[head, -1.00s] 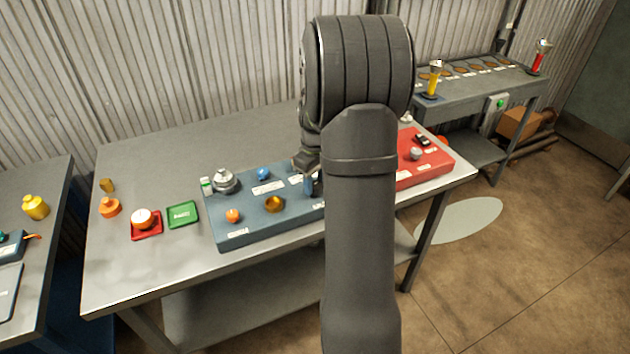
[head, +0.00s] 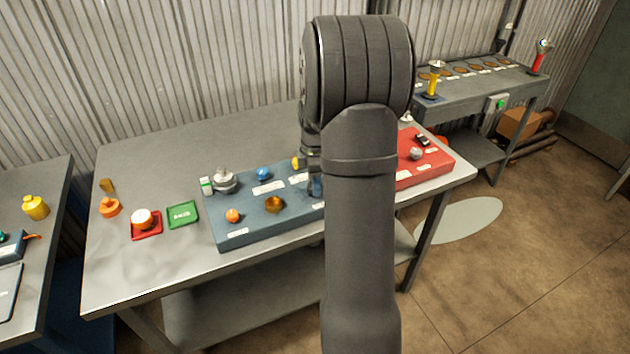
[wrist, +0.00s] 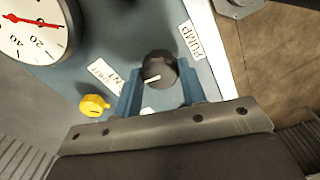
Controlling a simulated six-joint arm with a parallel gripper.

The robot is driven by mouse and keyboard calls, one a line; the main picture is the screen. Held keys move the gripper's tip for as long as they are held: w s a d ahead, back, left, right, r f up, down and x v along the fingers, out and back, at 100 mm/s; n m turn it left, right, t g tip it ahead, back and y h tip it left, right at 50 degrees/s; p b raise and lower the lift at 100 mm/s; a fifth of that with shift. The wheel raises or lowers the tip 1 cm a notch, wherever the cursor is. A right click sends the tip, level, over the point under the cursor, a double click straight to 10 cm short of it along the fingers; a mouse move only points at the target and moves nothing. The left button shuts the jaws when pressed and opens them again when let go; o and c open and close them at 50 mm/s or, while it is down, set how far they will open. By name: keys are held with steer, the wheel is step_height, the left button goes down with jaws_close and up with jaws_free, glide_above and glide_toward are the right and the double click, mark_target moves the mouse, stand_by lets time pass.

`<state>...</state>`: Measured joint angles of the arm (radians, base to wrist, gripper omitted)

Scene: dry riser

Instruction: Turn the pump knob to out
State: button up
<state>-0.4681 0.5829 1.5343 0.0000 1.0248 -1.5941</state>
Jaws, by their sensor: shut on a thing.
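In the wrist view the pump knob (wrist: 156,67) is round and black with a white pointer line, on a blue panel (wrist: 118,40). The line points towards the lower left of the picture. A white label reading PUMP (wrist: 188,41) is beside it. My gripper (wrist: 158,78) has its blue fingers on either side of the knob and is shut on it. In the head view my gripper (head: 315,183) is mostly hidden behind my arm, above the blue panel (head: 240,237); the knob is hidden there. No label reading OUT is legible.
A yellow knob (wrist: 94,105) and a dial gauge (wrist: 30,28) sit near the pump knob. The panel also carries a blue knob (head: 263,174), an orange knob (head: 232,215) and a brass fitting (head: 274,204). A red panel (head: 432,168) stands to the right. The bench's left front is clear.

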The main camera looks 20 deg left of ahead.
steer(key=shift+n, duration=0.7)
steer(key=o, duration=1)
step_height(320, 180, up, 18)
steer(key=shift+f, duration=0.25)
steer(key=shift+f, duration=0.1)
step_height(320, 180, down, 17)
steer(key=shift+f, duration=0.2)
stand_by(0.4)
